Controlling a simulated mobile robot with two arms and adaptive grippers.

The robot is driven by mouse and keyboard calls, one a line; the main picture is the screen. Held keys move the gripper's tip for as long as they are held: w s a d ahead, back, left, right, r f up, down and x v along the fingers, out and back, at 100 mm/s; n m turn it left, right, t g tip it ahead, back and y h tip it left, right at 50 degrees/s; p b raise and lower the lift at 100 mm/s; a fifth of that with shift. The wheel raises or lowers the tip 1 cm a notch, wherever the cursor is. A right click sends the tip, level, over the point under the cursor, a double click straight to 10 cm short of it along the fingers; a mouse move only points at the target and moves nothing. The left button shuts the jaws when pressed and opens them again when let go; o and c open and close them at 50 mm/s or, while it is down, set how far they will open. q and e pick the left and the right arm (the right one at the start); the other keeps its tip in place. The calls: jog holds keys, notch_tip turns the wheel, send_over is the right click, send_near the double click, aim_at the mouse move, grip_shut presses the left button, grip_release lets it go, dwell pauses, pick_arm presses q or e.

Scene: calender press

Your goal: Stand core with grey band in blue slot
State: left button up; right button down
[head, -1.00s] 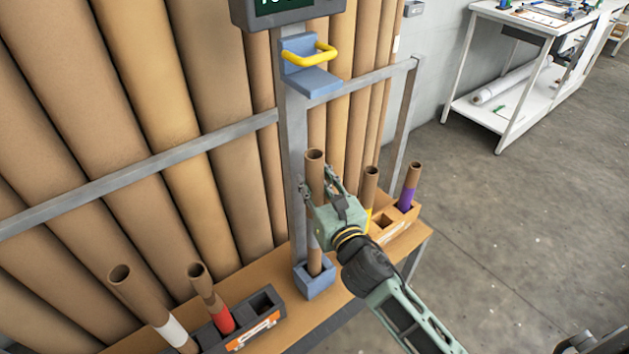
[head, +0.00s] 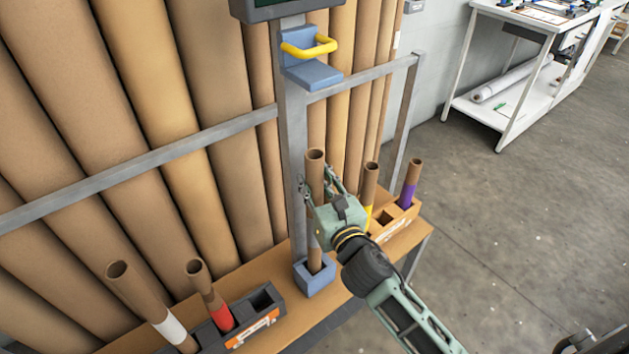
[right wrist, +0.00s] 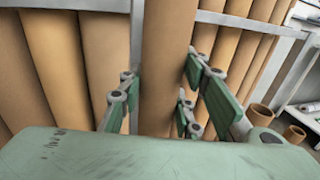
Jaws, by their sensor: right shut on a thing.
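A brown cardboard core (head: 315,166) stands nearly upright at the post, its lower end inside the blue slot block (head: 315,285) on the bench. A greyish band shows faintly on its lower part, partly hidden by my gripper. My right gripper (head: 319,190) is shut around the core's upper half. In the right wrist view the core (right wrist: 168,65) runs between the green finger pads of the gripper (right wrist: 160,95). How deep the core sits in the slot is hidden by the block's walls. My left gripper is not in view.
A dark rack (head: 267,303) at lower left holds white-banded (head: 140,295) and red-banded (head: 208,290) cores. Large rolls stand behind.

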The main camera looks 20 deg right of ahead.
jog(key=shift+f+b, duration=1.25)
jog(key=shift+f, duration=0.4)
jog(key=c, duration=1.2)
grip_release()
jog(key=shift+s, duration=0.15)
send_near(318, 199)
jog(key=shift+r, duration=0.15)
